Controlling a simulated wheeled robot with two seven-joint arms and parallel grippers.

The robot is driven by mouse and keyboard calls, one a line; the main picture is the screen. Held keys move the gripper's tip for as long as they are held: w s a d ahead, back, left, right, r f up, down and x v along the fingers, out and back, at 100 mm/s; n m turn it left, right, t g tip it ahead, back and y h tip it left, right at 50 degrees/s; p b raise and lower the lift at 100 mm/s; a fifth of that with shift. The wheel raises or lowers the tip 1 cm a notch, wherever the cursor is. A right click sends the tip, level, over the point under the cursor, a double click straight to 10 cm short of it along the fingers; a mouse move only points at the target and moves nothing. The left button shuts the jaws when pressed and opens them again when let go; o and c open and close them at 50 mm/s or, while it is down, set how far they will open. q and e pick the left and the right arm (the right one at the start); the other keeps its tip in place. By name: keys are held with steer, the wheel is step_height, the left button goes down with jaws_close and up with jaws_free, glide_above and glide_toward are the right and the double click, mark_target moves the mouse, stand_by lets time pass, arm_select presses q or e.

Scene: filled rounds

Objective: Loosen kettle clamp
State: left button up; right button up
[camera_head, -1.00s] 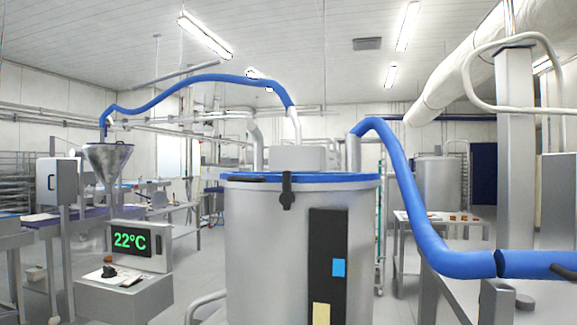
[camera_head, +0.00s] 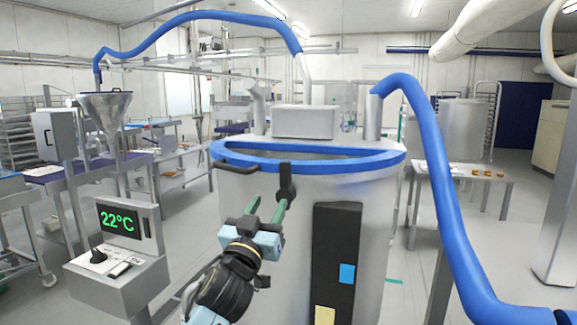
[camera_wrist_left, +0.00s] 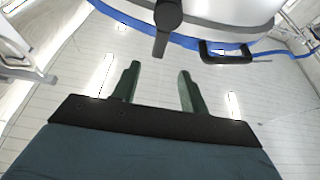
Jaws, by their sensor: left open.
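The kettle (camera_head: 377,225) is a large steel drum with a blue rim in the middle of the head view. Its clamp (camera_head: 287,180) is a black latch hanging at the front of the rim. In the left wrist view the clamp (camera_wrist_left: 168,18) hangs at top centre, beyond the fingertips. My left gripper (camera_head: 268,205) has green fingers and is open and empty, just below and in front of the clamp. In the left wrist view, its fingers (camera_wrist_left: 158,72) are spread apart with the clamp's lower end between their lines, not visibly touched. My right gripper is not in view.
A black handle (camera_head: 236,168) sticks out from the rim left of the clamp, also seen in the left wrist view (camera_wrist_left: 225,56). A black panel (camera_head: 335,250) is on the kettle's front. A 22°C control box (camera_head: 120,262) stands left. A blue hose (camera_head: 440,215) runs down the right.

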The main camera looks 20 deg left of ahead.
mark_target(284, 170)
arm_select(q)
steer(key=x, duration=0.3)
steer(key=p+x, duration=0.1)
steer(key=x, duration=0.3)
steer(key=r+p+x, duration=0.1)
steer(key=x, duration=0.3)
steer(key=shift+x, duration=0.9)
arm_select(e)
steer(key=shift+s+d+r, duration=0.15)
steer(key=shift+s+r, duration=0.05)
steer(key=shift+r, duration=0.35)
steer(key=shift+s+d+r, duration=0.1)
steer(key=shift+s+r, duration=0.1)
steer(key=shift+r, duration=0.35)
arm_select(q)
jaws_close()
